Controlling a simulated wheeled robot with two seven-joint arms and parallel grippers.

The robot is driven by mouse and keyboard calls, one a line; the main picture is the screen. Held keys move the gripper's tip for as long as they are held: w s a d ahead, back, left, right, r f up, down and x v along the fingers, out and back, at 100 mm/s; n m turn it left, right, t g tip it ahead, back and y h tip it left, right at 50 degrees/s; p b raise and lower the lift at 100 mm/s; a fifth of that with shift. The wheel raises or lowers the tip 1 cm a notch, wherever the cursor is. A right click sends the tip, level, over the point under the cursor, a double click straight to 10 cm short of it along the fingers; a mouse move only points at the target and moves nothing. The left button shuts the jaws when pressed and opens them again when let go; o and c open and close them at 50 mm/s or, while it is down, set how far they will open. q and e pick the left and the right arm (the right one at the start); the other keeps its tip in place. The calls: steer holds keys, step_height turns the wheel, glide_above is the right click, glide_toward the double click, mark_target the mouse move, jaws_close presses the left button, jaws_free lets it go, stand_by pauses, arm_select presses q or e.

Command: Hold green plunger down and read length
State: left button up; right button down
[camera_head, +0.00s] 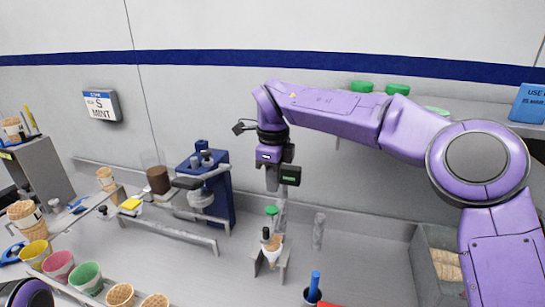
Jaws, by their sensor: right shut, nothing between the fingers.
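My right arm reaches in from the right, and its gripper (273,186) points down in the middle of the view. It is shut and empty. The green plunger (271,210) shows as a small green cap just below the fingers; I cannot tell whether they touch it. My left gripper is not in view.
A blue machine (217,205) stands left of the stand, with grey rails (165,235) before it. Several coloured cups and cones (85,275) line the lower left. A blue-handled tool (314,285) stands at the front, and a grey bin (434,270) at the right.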

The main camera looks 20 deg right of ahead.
steer(key=shift+w+r, duration=0.15)
steer(key=shift+r, duration=2.65)
steer(key=shift+w, duration=0.1)
